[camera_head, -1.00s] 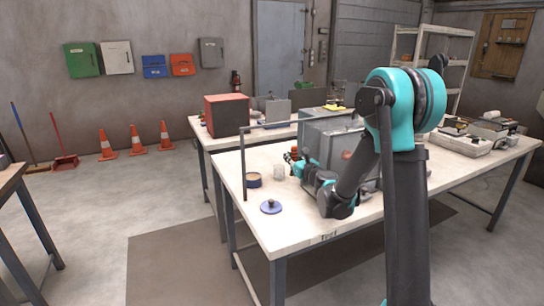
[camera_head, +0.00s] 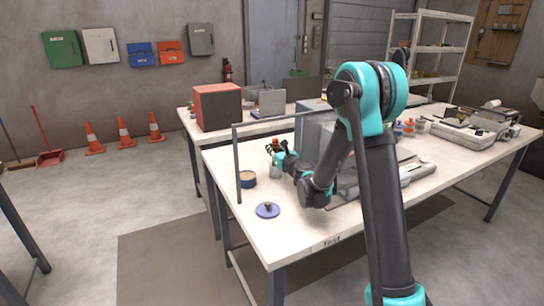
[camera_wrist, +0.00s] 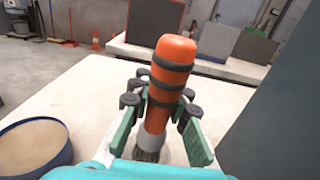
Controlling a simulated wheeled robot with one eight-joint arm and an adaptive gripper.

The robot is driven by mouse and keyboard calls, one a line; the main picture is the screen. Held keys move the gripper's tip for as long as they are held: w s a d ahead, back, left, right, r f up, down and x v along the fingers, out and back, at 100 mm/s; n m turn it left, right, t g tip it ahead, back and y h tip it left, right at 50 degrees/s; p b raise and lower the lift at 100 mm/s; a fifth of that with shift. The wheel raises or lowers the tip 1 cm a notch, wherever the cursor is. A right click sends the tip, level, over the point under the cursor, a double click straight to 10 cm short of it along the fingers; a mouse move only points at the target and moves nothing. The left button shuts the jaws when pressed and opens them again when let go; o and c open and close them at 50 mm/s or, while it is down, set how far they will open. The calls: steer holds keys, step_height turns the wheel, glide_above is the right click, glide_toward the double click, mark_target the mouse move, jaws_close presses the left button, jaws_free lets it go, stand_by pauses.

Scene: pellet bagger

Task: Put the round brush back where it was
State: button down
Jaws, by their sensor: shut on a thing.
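The round brush has an orange handle with dark bands, a grey collar and dark bristles; it shows large in the wrist view (camera_wrist: 172,65) and small in the head view (camera_head: 269,146). My gripper (camera_wrist: 160,105) is shut on its handle, with green-and-black fingers on both sides; in the head view it (camera_head: 280,155) is over the left part of the table. The brush stands nearly upright, bristles down. A small pale cup (camera_head: 275,171) stands on the table just below the gripper. Whether the bristles are inside or above it, I cannot tell.
A blue-rimmed tin (camera_head: 248,183) with a tan top stands left of the cup, also at lower left in the wrist view (camera_wrist: 62,140). A blue lid with a knob (camera_head: 267,211) lies nearer. A thin dark frame (camera_head: 238,165) rises at the table's left. A grey machine stands close right.

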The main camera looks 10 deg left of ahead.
steer(key=shift+f, duration=2)
steer(key=shift+f, duration=0.1)
steer(key=c, duration=1.4)
jaws_free()
steer(key=shift+c, duration=0.2)
